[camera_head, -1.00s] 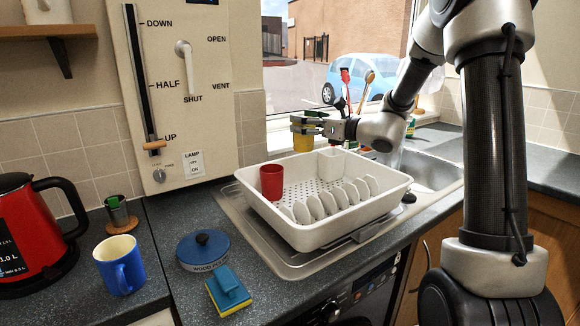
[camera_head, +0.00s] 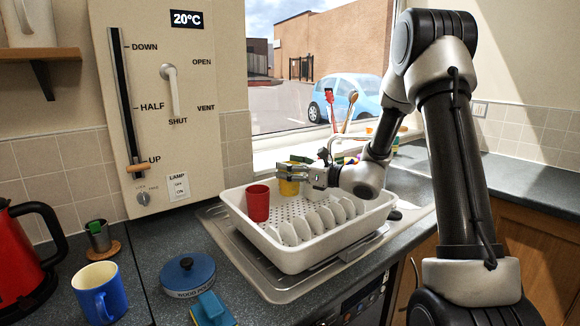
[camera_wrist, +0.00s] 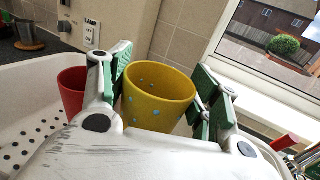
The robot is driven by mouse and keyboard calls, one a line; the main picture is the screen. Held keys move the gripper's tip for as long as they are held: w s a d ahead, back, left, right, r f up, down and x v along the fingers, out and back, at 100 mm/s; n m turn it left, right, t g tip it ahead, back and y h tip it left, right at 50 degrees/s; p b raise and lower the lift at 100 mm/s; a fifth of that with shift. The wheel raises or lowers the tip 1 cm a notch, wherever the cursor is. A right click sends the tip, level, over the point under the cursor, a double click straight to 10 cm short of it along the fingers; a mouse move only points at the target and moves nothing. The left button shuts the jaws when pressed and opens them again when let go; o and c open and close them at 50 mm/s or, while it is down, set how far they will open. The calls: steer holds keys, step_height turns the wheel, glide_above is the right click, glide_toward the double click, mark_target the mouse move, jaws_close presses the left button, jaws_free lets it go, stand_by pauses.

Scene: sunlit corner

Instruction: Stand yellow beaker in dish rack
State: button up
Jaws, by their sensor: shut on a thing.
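The yellow beaker (camera_head: 289,188) is upright between the fingers of my gripper (camera_head: 286,171), at the back of the white dish rack (camera_head: 290,256). In the wrist view, the yellow beaker (camera_wrist: 158,102), with pale blue dots, has a green-padded finger of my gripper (camera_wrist: 160,85) on each side, and its open mouth faces up. I cannot tell whether its base touches the rack floor. A red beaker (camera_head: 258,204) stands in the rack to its left and also shows in the wrist view (camera_wrist: 72,92).
White plate-like dividers (camera_head: 313,222) line the rack's front part. A blue lidded pot (camera_head: 188,275), a blue mug (camera_head: 99,292) and a sponge (camera_head: 211,308) are on the counter at left.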

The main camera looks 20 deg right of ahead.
steer(key=shift+f, duration=0.3)
steer(key=o, duration=1)
steer(key=shift+r, duration=0.1)
steer(key=shift+r, duration=0.25)
steer(key=v, duration=1.2)
steer(key=s+a+n+g+h, duration=0.1)
steer(key=s+a+n+g, duration=0.5)
steer(key=s, duration=0.5)
steer(key=s+a+n+g+h, duration=0.2)
steer(key=s+n+g, duration=0.2)
steer(key=s+n, duration=0.55)
steer(key=s+d+r+n+t+h, duration=0.1)
steer(key=s+d+r+n+h, duration=0.3)
steer(key=s+d+n+h, duration=0.5)
steer(key=s+d+n, duration=0.1)
steer(key=d+n, duration=0.1)
steer(key=d, duration=0.3)
steer(key=shift+d+r+t+h, duration=0.15)
steer(key=shift+t+h, duration=0.15)
steer(key=shift+h, duration=0.1)
